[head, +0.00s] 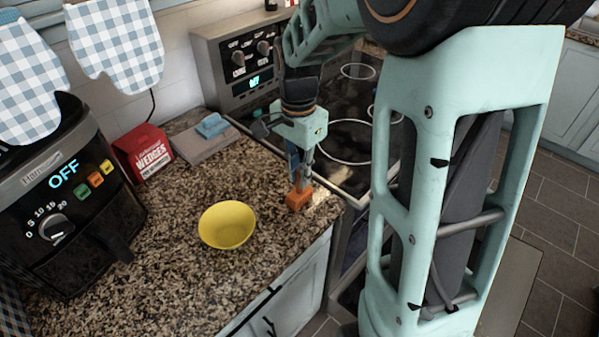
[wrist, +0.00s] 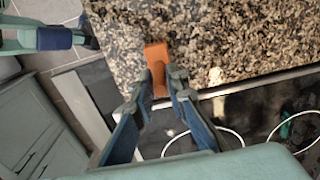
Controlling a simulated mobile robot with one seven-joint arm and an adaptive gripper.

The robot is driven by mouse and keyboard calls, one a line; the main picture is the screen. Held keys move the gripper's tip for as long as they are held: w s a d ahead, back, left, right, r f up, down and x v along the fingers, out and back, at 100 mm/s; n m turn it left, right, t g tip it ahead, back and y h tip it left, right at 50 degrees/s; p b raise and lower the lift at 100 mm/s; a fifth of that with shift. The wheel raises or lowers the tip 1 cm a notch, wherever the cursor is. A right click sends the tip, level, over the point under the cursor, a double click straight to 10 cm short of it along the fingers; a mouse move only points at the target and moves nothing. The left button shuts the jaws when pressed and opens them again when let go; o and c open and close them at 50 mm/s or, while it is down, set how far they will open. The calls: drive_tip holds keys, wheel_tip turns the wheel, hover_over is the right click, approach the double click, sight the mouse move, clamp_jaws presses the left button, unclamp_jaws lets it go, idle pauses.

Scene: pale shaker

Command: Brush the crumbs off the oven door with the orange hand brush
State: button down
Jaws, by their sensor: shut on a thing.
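The orange hand brush (head: 298,200) is at the counter's right end, beside the stove edge. My gripper (head: 301,181) points down from above and is shut on it. In the wrist view the brush (wrist: 156,54) shows between the two fingertips of my gripper (wrist: 160,84), over the speckled counter. I cannot tell whether the brush touches the counter. The oven door (head: 345,242) is below the stove front, mostly hidden behind my arm in the head view. I cannot make out any crumbs on it.
A yellow bowl (head: 227,225) stands on the granite counter (head: 180,270) left of the brush. A red box (head: 143,151), a blue sponge (head: 212,125) and a black air fryer (head: 65,210) stand farther left. The glass stovetop (head: 345,125) lies behind the gripper. The counter around the bowl is clear.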

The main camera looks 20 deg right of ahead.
drive_tip(key=shift+f, duration=0.1)
drive_tip(key=c, duration=1.8)
unclamp_jaws()
